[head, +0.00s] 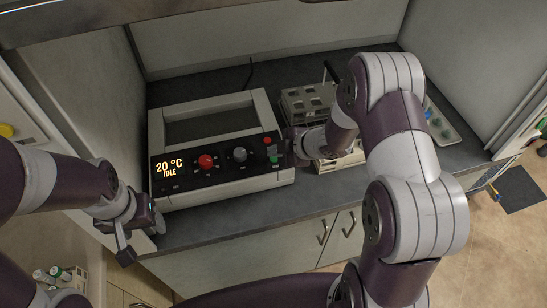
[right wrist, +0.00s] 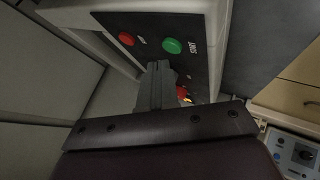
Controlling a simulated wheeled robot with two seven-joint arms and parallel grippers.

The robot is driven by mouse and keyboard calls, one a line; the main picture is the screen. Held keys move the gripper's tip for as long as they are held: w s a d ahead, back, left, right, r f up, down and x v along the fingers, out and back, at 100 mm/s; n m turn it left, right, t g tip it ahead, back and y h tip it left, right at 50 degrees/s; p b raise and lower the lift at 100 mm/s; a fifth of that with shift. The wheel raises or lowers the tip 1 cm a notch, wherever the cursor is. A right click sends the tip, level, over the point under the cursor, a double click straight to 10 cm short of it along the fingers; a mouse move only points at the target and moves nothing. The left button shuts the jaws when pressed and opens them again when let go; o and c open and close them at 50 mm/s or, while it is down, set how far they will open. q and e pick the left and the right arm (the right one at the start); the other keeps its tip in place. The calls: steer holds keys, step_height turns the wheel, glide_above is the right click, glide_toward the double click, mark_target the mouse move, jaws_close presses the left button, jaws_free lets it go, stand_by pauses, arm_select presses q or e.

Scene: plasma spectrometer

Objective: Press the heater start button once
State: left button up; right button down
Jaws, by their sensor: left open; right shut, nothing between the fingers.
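The heater (head: 215,187) is a pale box on the counter with a black front panel. Its display reads 20 °C and IDLE. A green button (head: 273,157) sits at the panel's right end, below a small red button (head: 267,139). In the right wrist view the green button (right wrist: 172,46) carries the label START, and the red button (right wrist: 126,39) is left of it. My right gripper (right wrist: 158,65) is shut and empty, its tips just below the green button; contact cannot be told. My left gripper (head: 130,232) is open and empty near the counter's front left edge.
A red knob (head: 207,162) and a grey knob (head: 240,154) sit on the panel. A rack with square openings (head: 310,100) stands right of the heater, partly behind my right arm. A tray (head: 440,124) lies at the far right. The front counter strip (head: 230,222) is clear.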

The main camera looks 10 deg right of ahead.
mark_target(276, 160)
steer(key=shift+f, duration=0.35)
steer(key=shift+f+b, duration=0.4)
stand_by(0.4)
steer(key=shift+r, duration=0.1)
steer(key=shift+r+p, duration=0.75)
steer(key=shift+p, duration=0.1)
step_height(276, 160, up, 5)
steer(key=p, duration=0.5)
steer(key=shift+r, duration=0.1)
stand_by(0.5)
